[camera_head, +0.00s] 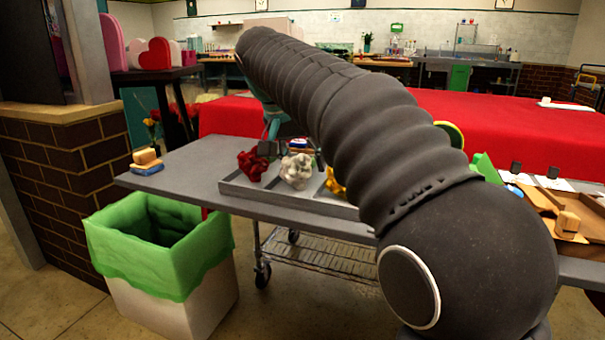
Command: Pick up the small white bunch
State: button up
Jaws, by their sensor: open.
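The small white bunch (296,171) stands in a grey tray (231,187) on the grey table, between a red bunch (252,165) on its left and a yellow bunch (334,183) on its right. The yellow bunch is partly covered by my arm. My gripper (283,149) is open, just above and behind the white bunch. One dark fingertip shows between the red and white bunches; the rest of the gripper is mostly hidden. I cannot tell whether it touches the white bunch.
A bin with a green liner (158,240) stands in front of the table's left end. A brush-like wooden block (147,162) lies on the left corner. A red-covered table (500,125) stands behind. My arm blocks the middle.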

jog(key=shift+f, duration=0.15)
grip_shut()
dwell(0.4)
